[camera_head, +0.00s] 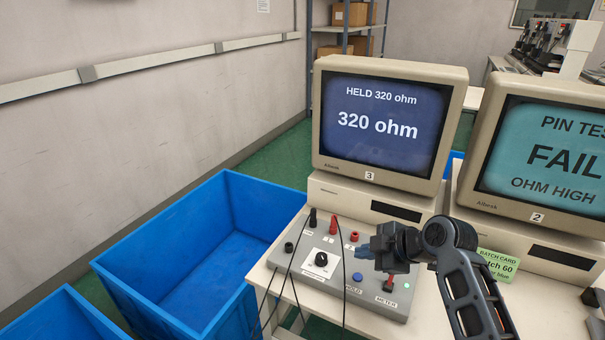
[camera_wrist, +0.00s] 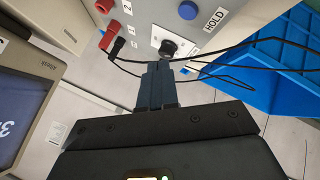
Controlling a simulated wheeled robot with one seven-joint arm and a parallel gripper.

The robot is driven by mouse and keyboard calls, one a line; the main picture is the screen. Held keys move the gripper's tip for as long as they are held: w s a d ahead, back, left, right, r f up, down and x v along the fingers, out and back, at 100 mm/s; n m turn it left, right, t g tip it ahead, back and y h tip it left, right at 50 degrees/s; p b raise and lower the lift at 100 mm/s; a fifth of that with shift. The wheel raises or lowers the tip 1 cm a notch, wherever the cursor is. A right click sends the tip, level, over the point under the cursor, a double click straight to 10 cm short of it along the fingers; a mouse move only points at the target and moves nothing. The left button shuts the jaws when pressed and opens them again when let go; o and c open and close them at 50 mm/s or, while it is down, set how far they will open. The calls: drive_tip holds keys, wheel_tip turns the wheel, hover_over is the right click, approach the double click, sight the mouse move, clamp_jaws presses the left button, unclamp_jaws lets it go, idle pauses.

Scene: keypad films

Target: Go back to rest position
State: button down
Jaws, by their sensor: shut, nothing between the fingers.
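My gripper (camera_head: 364,252) is above the grey meter panel (camera_head: 336,292) in the head view, with my arm coming in from the lower right. In the wrist view its dark fingers (camera_wrist: 156,74) are together with nothing between them. They point toward the panel's black knob (camera_wrist: 168,47); I cannot tell whether they touch anything. A blue HOLD button (camera_wrist: 188,10) shows beside the knob. The monitor marked 3 (camera_head: 378,125) reads "HELD 320 ohm" and "320 ohm".
Black and red plugs (camera_head: 333,226) stand on the panel, and thin black cables hang over its front. A second monitor (camera_head: 545,155) reads "FAIL". A green batch card (camera_head: 497,264) is right of my arm. A blue bin (camera_head: 190,245) stands left of the table.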

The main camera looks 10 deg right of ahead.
drive_tip(key=s+a+f+m+t+h, duration=0.1)
drive_tip(key=s+a+f+m, duration=0.15)
drive_tip(key=s, duration=0.55)
drive_tip(key=s+a+f+m+t+h, duration=0.1)
drive_tip(key=s+f+m, duration=0.25)
drive_tip(key=s, duration=0.55)
drive_tip(key=s+a+f+m+t+h, duration=0.15)
drive_tip(key=s+m, duration=0.25)
drive_tip(key=s, duration=0.4)
drive_tip(key=s+d+r+m+t+h, duration=0.1)
drive_tip(key=s+d+r+m+t, duration=0.1)
drive_tip(key=s+r, duration=0.6)
drive_tip(key=s+d+r+m+t, duration=0.2)
drive_tip(key=s+r+m, duration=0.2)
drive_tip(key=s+r, duration=0.5)
drive_tip(key=s, duration=0.7)
drive_tip(key=shift+d+r+h, duration=0.25)
drive_tip(key=shift+d+h, duration=0.05)
drive_tip(key=shift+h, duration=0.05)
